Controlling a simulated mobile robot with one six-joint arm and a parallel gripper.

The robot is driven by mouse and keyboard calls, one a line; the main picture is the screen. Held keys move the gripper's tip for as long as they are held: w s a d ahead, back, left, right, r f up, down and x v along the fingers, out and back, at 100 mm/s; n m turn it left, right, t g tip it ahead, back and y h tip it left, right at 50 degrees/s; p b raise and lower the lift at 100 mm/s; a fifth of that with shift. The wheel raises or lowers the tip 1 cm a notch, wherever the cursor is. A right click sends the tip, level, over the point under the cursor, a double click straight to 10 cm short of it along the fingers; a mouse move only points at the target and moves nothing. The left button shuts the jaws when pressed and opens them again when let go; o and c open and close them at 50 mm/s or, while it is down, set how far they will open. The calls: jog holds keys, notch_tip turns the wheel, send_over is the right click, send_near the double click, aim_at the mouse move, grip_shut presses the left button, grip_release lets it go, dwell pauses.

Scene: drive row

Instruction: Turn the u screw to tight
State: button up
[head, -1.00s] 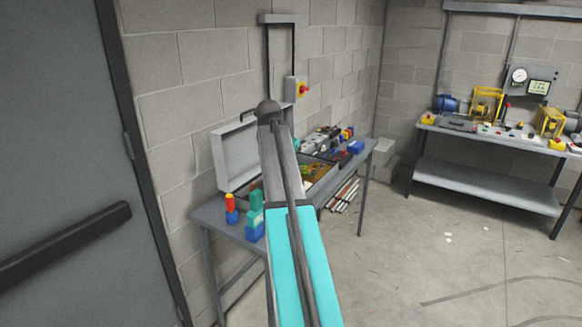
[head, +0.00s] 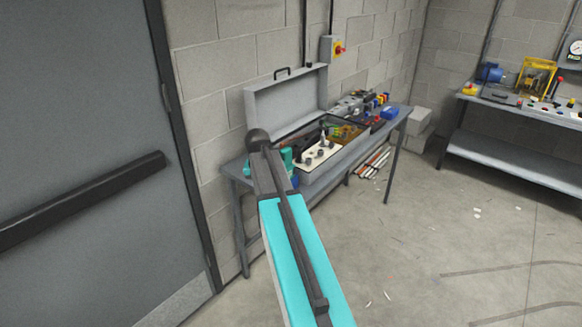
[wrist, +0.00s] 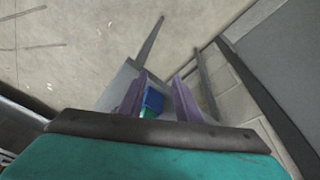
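I cannot make out the u screw in either view. The far right bench (head: 500,158) carries a blue motor (head: 490,73), a yellow guard frame (head: 537,76) and several small coloured parts, too small to tell apart. My gripper (wrist: 160,86) shows in the wrist view with its two purple-grey fingers apart. A blue block with a teal part (wrist: 153,100) shows between them, apparently on the bench beyond. I see nothing clamped. In the head view my arm hides the gripper.
A near grey bench (head: 350,152) stands against the wall with an open case (head: 287,103), a white tray of knobs (head: 318,158) and more parts. A grey door (head: 75,110) is at the left. A red-yellow switch (head: 335,49) is on the wall.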

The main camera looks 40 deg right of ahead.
jog(key=s+a+f+n+g+y, duration=0.1)
jog(key=s+a+f+n, duration=0.45)
jog(key=a+f, duration=0.75)
jog(key=s+a+f+n+y, duration=0.1)
jog(key=s+a+f+n, duration=0.2)
jog(key=s+a+f, duration=0.75)
jog(key=s+a+f+g+b, duration=0.2)
jog(key=s+f+b, duration=0.3)
jog(key=s+f, duration=0.6)
jog(key=s+a+f+g+b, duration=0.3)
jog(key=s+f+b, duration=0.2)
jog(key=s+f, duration=0.7)
notch_tip(320, 180, down, 5)
jog(key=shift+a+f+g, duration=0.1)
jog(key=shift+a+g, duration=0.25)
jog(key=shift+g, duration=0.05)
jog(key=shift+a+n, duration=0.1)
jog(key=shift+n, duration=0.25)
